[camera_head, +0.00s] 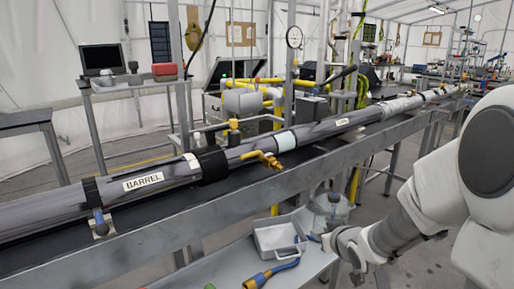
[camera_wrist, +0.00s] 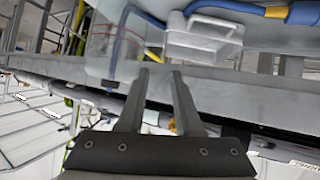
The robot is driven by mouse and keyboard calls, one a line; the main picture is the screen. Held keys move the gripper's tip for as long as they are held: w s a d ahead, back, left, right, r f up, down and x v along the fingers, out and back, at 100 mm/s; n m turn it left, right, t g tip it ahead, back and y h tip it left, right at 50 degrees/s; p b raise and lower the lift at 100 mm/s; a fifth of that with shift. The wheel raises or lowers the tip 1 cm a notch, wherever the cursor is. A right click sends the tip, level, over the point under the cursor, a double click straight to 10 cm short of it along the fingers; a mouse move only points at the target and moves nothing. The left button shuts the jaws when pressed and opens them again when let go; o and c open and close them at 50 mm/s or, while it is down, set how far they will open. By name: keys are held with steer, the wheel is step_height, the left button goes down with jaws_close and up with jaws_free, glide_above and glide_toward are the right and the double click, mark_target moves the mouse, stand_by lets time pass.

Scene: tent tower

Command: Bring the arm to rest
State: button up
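My arm reaches in from the right in the head view, bent low beside the long bench. My gripper (camera_head: 316,238) points left, close to the white bin on the low shelf, and is small and hard to make out there. In the wrist view my gripper (camera_wrist: 161,72) shows two dark fingers spread apart with nothing between them. I cannot tell whether the fingers touch anything.
A white bin (camera_head: 262,233) and a blue-and-yellow connector (camera_head: 255,281) lie on the low grey shelf (camera_head: 215,271). A clear jar (camera_head: 333,208) stands near my wrist. The long barrel (camera_head: 70,204) lies along the bench above. Floor beyond the bench is partly open.

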steer(key=s+a+r+m+g+h+p, duration=0.2)
steer(key=s+a+r+g+h, duration=0.1)
steer(key=s+r, duration=0.95)
steer(key=s+a+f+g+y+b, duration=0.1)
steer(key=s+a+f+g+b, duration=0.15)
steer(key=s, duration=1.15)
step_height(320, 180, up, 22)
steer(key=p, duration=2.1)
steer(key=shift+s+d+m+y, duration=0.2)
steer(key=shift+d+m+y, duration=0.1)
steer(key=shift+m, duration=0.1)
